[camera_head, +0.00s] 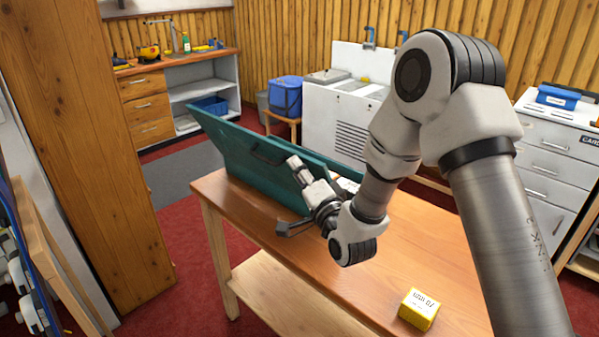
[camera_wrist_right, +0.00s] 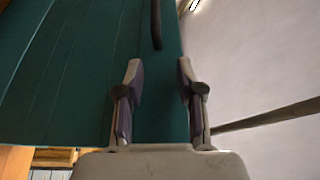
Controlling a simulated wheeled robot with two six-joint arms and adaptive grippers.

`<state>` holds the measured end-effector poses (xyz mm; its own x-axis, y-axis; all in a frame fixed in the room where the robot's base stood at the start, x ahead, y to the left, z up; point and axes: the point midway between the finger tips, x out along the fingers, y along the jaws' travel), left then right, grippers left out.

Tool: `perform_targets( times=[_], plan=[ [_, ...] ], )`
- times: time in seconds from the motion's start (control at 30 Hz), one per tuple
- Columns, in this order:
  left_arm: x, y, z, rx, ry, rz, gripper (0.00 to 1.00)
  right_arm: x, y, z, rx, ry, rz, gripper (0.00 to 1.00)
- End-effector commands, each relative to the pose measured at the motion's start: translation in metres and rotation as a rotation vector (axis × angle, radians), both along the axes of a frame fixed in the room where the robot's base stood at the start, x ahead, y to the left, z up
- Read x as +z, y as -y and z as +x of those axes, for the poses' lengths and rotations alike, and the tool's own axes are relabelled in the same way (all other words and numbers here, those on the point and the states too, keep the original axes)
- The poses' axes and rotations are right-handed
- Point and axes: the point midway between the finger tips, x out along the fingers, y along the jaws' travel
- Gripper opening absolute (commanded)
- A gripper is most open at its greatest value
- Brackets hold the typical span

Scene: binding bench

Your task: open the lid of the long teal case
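The long teal case (camera_head: 225,150) is on the wooden table. Its large teal panel with a dark handle (camera_head: 268,154) stands raised and tilted, and its far left corner reaches past the table's edge. The case's interior is mostly hidden behind this panel and my arm. My right gripper (camera_head: 297,167) is at the panel's right part, to the right of the handle. In the right wrist view the gripper's fingers (camera_wrist_right: 159,85) are apart, with the teal panel (camera_wrist_right: 75,75) behind them and the handle (camera_wrist_right: 156,25) above. I cannot tell whether they touch it. My left gripper is not in view.
A yellow box (camera_head: 419,309) sits at the table's (camera_head: 375,285) near right; the wood around it is clear. A tall wooden panel (camera_head: 85,130) stands at the left. White cabinets (camera_head: 340,115) and a drawer unit (camera_head: 545,160) stand behind and right.

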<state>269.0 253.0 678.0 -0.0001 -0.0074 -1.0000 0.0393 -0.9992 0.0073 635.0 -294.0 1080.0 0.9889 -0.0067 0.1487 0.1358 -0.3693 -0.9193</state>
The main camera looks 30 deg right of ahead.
Motion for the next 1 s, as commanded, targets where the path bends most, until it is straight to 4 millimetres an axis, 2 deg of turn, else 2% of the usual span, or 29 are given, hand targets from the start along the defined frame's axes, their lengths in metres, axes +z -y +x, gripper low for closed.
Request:
perform_targets(
  times=[1.0],
  plan=[
    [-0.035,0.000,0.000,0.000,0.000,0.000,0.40,-0.021,0.004,-0.080,-0.001,-0.001,0.001,0.37]
  ],
)
